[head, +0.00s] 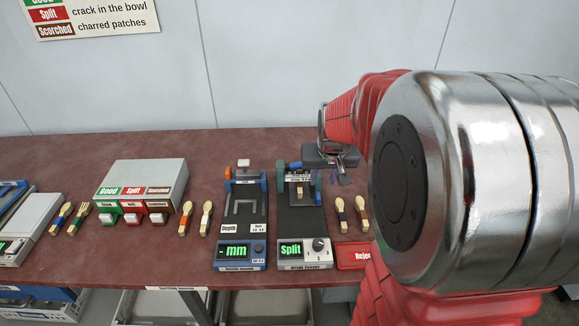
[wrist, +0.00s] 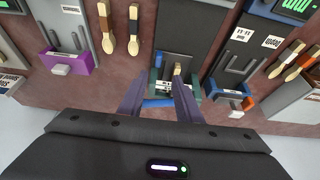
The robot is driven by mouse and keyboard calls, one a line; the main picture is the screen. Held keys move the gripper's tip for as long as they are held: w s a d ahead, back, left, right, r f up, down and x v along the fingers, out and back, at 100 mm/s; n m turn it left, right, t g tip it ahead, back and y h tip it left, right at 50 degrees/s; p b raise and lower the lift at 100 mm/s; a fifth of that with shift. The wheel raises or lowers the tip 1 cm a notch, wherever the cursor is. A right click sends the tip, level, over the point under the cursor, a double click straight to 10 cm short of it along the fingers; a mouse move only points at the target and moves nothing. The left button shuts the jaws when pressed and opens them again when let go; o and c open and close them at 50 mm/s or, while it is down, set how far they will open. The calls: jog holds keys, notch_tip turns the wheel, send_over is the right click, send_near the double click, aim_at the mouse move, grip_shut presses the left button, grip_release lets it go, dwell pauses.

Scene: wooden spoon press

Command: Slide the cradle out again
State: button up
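The Split tester (head: 305,250) stands on the bench with a green display reading "Split" and a dark bed behind it. At its back is a green-sided frame (head: 281,186) with a blue bar (head: 294,166). A wooden spoon end shows inside the frame (wrist: 178,70); my gripper partly hides the cradle area, so I cannot tell how far in the cradle sits. My gripper (wrist: 159,82) is over the back of this tester. Its two fingers are spread apart, with the blue bar (wrist: 158,103) seen between them. I cannot tell if they touch anything.
A depth gauge (head: 240,249) with an "mm" display stands close on the left. Spoons lie on both sides, and a red reject tray (head: 354,256) is at the right. A grey box with Good, Split and Scorched buttons (head: 140,185) stands further left.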

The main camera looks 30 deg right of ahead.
aim_at(319, 195)
jog(key=shift+w+d+f, duration=0.15)
jog(key=shift+w+d, duration=0.05)
jog(key=shift+d, duration=0.05)
jog(key=shift+f, duration=0.1)
jog(key=shift+x, duration=6.8)
jog(key=shift+d, duration=0.1)
jog(key=shift+c, duration=0.4)
grip_shut()
